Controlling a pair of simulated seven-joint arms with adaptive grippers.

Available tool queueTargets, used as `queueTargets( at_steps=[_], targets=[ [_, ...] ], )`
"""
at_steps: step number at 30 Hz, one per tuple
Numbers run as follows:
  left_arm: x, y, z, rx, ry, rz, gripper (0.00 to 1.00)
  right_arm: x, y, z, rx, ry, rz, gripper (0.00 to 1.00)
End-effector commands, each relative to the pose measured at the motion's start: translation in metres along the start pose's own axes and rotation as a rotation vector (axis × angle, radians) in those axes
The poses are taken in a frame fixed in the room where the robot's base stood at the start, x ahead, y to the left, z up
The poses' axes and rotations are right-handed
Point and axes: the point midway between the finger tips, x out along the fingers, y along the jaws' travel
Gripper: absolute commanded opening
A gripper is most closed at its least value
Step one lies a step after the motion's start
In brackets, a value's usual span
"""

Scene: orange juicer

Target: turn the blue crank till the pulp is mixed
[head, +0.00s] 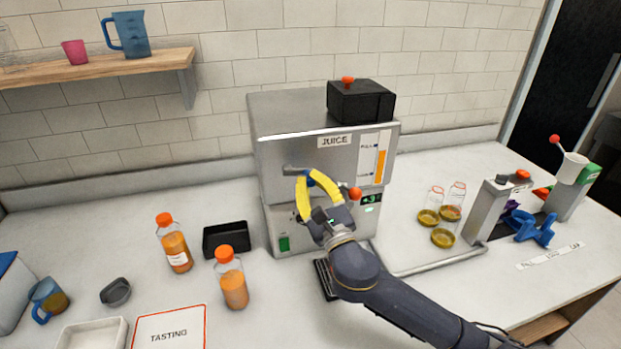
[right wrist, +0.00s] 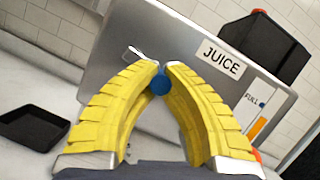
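The steel juicer (head: 282,145), labelled JUICE, stands at the back of the counter. A metal crank arm (head: 292,170) sticks out from its front and has a round blue knob (right wrist: 161,84). My right gripper (head: 309,178) is in front of the juicer, with its yellow fingers closed in around the blue knob; in the right wrist view, the knob shows between the fingertips, partly covered by them. The pulp inside the juicer is hidden. My left gripper is in neither view.
A red-knobbed lever (head: 355,193) is close to the right of my gripper. Two orange-capped bottles (head: 175,244) (head: 232,278) and a black tray (head: 226,238) stand left. Jars (head: 443,237) and a grey press with a blue part (head: 535,231) stand right.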

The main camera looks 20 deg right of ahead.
Motion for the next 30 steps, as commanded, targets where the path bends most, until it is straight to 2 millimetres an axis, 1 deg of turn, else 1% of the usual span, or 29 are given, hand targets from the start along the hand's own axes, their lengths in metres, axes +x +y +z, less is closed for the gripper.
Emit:
queueTargets(
  at_steps=[1, 12, 19, 30],
  targets=[
    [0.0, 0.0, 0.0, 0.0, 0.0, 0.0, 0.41, -0.0018, 0.0044, -0.0013, 0.04, 0.001, -0.009, 0.0],
    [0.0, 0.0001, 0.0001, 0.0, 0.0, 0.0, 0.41, -0.004, 0.01, -0.0066, 0.233, 0.0, -0.089, 0.0],
    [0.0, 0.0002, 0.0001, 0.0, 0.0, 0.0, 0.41, -0.0041, 0.011, -0.0073, 0.286, -0.002, -0.111, 0.0],
    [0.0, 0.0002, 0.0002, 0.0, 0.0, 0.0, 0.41, -0.0041, 0.0111, -0.0071, 0.296, -0.004, -0.115, 0.0]
  ],
)
